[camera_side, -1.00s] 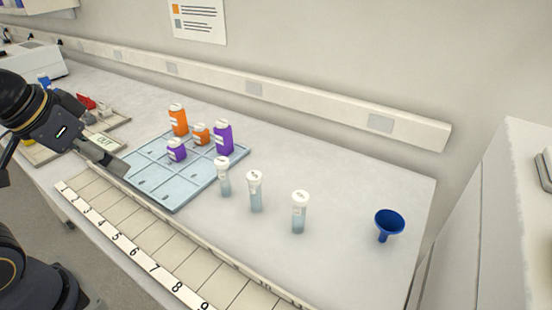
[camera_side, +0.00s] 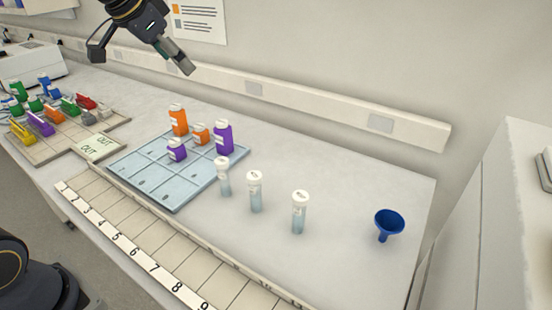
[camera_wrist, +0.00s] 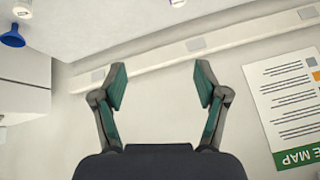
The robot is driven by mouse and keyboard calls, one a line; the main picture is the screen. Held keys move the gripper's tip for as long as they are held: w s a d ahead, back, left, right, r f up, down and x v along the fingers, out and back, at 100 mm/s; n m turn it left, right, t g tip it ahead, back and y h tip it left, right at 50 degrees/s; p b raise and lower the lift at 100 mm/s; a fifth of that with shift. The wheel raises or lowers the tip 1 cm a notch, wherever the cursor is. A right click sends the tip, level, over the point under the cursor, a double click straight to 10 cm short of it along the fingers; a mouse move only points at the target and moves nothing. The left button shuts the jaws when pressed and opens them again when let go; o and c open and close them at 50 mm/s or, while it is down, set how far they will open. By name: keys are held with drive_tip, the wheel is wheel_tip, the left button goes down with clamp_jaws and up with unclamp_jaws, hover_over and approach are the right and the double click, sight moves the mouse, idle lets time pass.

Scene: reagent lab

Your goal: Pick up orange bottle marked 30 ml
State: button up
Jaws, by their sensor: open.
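Two orange bottles with white caps stand in the light blue compartment tray (camera_side: 165,193) in the side view. The taller orange bottle (camera_side: 179,121) is at the back, and the smaller orange bottle (camera_side: 201,135) is to its right. Their volume markings are too small to read. My gripper (camera_side: 190,68) is raised well above the tray, near the wall, apart from the bottles. The wrist view shows my gripper (camera_wrist: 160,85) open and empty, with the wall beyond its fingers. Neither orange bottle shows in the wrist view.
A small purple bottle (camera_side: 177,151) and a taller purple bottle (camera_side: 223,138) share the tray. Several white-capped vials, such as one (camera_side: 255,192), stand to its right. A blue funnel (camera_side: 389,223) is farther right. Numbered cells (camera_side: 125,241) line the front; colored items stand at left.

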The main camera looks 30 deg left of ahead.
drive_tip(key=w+a+f, duration=0.5)
drive_tip(key=w+a, duration=0.2)
drive_tip(key=w, duration=0.2)
drive_tip(key=n+g, duration=0.3)
approach(197, 127)
drive_tip(key=shift+h, duration=0.3)
drive_tip(key=x, duration=0.7)
drive_tip(key=shift+a+f, duration=0.2)
drive_tip(key=shift+a, duration=0.1)
drive_tip(key=shift+t, duration=0.3)
drive_tip(key=shift+s+x, duration=0.2)
drive_tip(key=shift+x, duration=2.9)
drive_tip(key=shift+f, duration=0.1)
drive_tip(key=shift+c, duration=0.3)
drive_tip(key=c, duration=1.1)
drive_tip(key=shift+c, duration=0.2)
